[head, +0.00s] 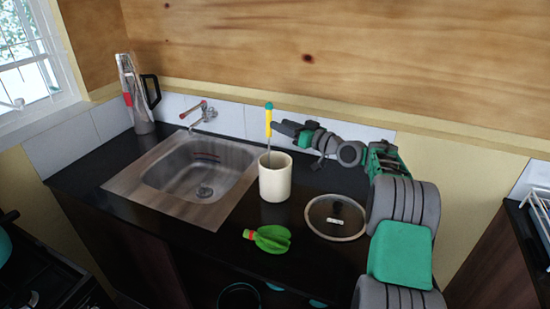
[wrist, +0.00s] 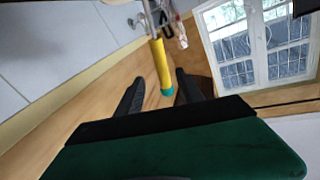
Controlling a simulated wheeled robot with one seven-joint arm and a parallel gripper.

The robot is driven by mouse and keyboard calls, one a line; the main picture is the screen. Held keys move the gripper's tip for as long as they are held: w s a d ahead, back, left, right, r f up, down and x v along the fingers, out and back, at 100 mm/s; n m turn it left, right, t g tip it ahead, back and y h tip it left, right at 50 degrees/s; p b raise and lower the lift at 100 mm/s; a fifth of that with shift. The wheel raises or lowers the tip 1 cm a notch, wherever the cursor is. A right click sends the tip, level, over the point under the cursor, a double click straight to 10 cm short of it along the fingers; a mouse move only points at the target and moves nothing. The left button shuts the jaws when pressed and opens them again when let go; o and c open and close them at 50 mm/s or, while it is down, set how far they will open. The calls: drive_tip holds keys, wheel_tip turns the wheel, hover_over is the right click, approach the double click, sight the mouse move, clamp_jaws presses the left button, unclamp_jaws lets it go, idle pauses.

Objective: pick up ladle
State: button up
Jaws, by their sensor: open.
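The ladle (head: 268,122) stands upright in a cream cylindrical holder (head: 275,183), with its yellow handle and teal tip above the rim. Its lower end is hidden inside the holder. My gripper (head: 277,127) is level with the upper handle, reaching in from the right. In the wrist view the ladle handle (wrist: 160,64) lies between the two dark fingers of my gripper (wrist: 160,77), with gaps on both sides. The fingers are open, and I cannot tell whether either touches the handle.
A steel sink (head: 200,175) with a tap (head: 206,113) is left of the holder. A green object (head: 270,238) lies in front, and a round glass lid (head: 335,217) lies to the right. A tall blender-like appliance (head: 135,95) stands in the back left corner. The wall is close behind.

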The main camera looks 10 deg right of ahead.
drive_tip(key=p+x, duration=0.2)
drive_tip(key=x, duration=0.3)
drive_tip(key=shift+a+r, duration=0.1)
drive_tip(key=shift+a, duration=0.25)
drive_tip(key=shift+w+a, duration=0.1)
drive_tip(key=shift+w, duration=0.1)
drive_tip(key=shift+s, duration=0.1)
clamp_jaws()
